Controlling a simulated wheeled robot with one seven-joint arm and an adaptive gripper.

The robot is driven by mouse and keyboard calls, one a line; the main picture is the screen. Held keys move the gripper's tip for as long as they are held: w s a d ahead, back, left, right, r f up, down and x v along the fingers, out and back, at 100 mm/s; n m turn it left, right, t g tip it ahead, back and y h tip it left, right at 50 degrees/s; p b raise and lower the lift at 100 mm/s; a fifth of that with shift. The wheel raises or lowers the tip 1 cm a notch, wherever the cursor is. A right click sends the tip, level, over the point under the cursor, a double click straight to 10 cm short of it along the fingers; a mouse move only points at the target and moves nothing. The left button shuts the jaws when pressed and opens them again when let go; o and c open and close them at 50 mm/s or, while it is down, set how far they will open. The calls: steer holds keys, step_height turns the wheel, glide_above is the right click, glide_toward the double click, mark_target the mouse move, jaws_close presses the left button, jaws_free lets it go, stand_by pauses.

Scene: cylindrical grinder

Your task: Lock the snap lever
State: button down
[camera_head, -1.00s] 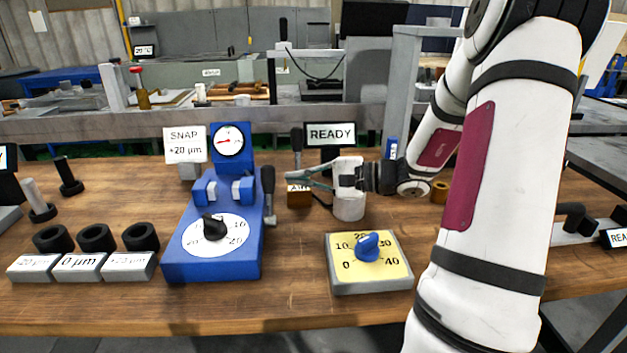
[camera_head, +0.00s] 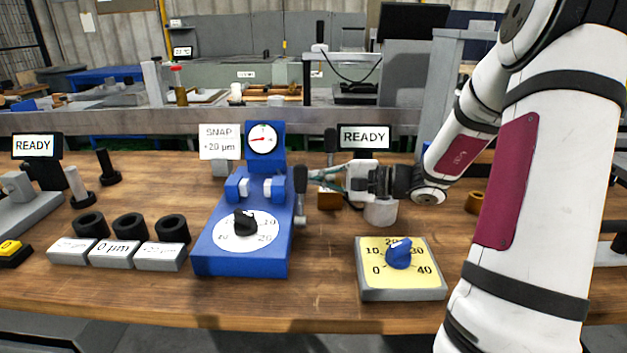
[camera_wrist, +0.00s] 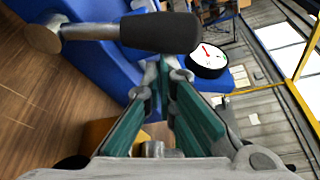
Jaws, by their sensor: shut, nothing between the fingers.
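The snap lever (camera_head: 300,181) has a black grip on a metal stem and stands roughly upright at the right side of the blue snap gauge (camera_head: 242,266). In the wrist view the lever's black grip (camera_wrist: 160,31) crosses the top, with its metal pivot end (camera_wrist: 43,36) at the left. The gauge's round dial (camera_head: 262,139) also shows in the wrist view (camera_wrist: 208,58). My gripper (camera_head: 314,182) is shut and empty, its fingertips (camera_wrist: 165,72) just right of the lever grip. I cannot tell whether they touch it.
A yellow dial box (camera_head: 399,282) with a blue knob stands at the front right. Black rings (camera_head: 130,226) sit behind labelled grey blocks (camera_head: 115,255) at the left. A READY display (camera_head: 364,137) and a white cylinder (camera_head: 381,212) are near my gripper. Bare wood lies between gauge and dial box.

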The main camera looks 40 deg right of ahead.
steer(key=shift+s+a+r+b, duration=0.15)
steer(key=shift+b, duration=0.15)
steer(key=s+a+r+n+t+y+b, duration=0.1)
steer(key=s+a+n+b, duration=0.3)
steer(key=b, duration=0.6)
steer(key=shift+s+r+n+t, duration=0.6)
steer(key=shift+s+n, duration=0.3)
steer(key=shift+n, duration=0.3)
steer(key=shift+s+a, duration=0.1)
steer(key=shift+a, duration=0.05)
